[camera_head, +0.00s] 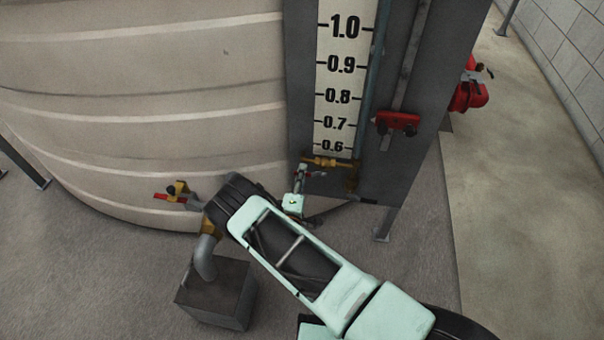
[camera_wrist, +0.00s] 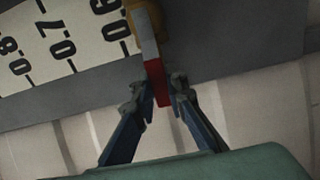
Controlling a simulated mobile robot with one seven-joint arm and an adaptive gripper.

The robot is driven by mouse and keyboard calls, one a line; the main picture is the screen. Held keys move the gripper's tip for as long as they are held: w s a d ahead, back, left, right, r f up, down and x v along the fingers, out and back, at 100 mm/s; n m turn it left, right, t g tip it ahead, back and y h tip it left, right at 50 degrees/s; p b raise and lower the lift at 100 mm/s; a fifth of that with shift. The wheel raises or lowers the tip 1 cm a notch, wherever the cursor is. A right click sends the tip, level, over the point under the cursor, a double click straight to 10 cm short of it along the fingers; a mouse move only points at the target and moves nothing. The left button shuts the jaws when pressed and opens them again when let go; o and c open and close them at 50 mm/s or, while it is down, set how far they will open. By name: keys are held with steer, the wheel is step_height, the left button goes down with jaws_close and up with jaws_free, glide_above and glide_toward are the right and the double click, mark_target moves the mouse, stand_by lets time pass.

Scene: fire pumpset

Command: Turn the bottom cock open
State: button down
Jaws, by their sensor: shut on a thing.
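The bottom cock is a brass valve (camera_head: 330,162) at the foot of the level gauge, just below the 0.6 mark. Its lever, grey with a red end (camera_wrist: 157,80), runs down from the brass body (camera_wrist: 143,12) in the wrist view. My gripper (camera_wrist: 160,90) is shut on the red end of the lever, one finger on each side. In the head view my gripper (camera_head: 303,174) is at the cock's left, below the gauge. Only a small part of the red lever shows there, and my arm covers the area below it.
The gauge board (camera_head: 345,75) stands right of a large ribbed tank (camera_head: 130,100). A red fitting (camera_head: 397,122) hangs on the panel. A grey block with a pipe (camera_head: 215,295) stands on the floor.

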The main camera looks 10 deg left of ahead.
steer(key=shift+a, duration=0.1)
steer(key=c, duration=1.9)
jaws_free()
steer(key=s, duration=1.2)
steer(key=shift+a, duration=0.15)
